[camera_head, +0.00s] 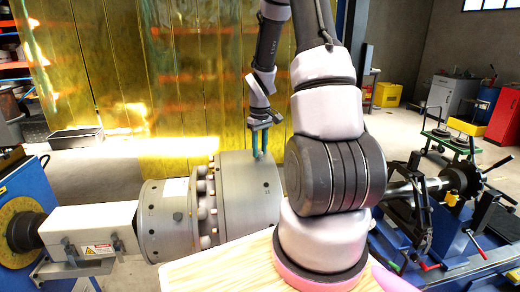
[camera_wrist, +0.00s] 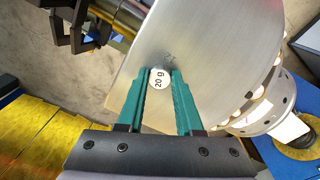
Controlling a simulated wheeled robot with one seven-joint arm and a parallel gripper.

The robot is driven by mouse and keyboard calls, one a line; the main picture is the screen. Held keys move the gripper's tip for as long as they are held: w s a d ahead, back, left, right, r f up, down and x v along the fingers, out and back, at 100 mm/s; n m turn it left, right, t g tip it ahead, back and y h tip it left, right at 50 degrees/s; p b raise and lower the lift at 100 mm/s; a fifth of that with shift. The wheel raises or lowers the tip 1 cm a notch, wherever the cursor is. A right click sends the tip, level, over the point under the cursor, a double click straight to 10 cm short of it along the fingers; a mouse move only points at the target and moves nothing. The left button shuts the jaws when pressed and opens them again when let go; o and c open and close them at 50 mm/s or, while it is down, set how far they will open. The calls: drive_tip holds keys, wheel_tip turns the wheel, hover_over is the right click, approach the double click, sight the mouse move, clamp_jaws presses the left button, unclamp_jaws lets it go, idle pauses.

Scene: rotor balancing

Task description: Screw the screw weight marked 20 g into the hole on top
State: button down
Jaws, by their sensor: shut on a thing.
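The screw weight (camera_wrist: 158,79) shows a round pale top marked "20 g" in the wrist view. My gripper (camera_wrist: 160,82) is shut on it, with a green finger on each side. The weight is at the curved surface of the large grey rotor drum (camera_wrist: 210,30). In the head view my gripper (camera_head: 258,155) points down at the top of the drum (camera_head: 248,195), and the weight is too small to make out there. The hole under the weight is hidden, and I cannot tell how deep the weight sits.
The rotor's flange (camera_head: 165,220) and shaft end stand at the left beside a white housing (camera_head: 90,230) with a warning label. A wooden board (camera_head: 205,272) is in the foreground. A yellow translucent curtain (camera_head: 150,80) hangs behind. Blue machine stands are on both sides.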

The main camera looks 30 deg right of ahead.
drive_tip(key=shift+a, duration=0.1)
drive_tip(key=m, duration=0.9)
drive_tip(key=shift+w+a, duration=0.1)
drive_tip(key=m, duration=0.8)
drive_tip(key=shift+c, duration=2.4)
unclamp_jaws()
drive_tip(key=shift+c, duration=0.8)
drive_tip(key=shift+r, duration=2.95)
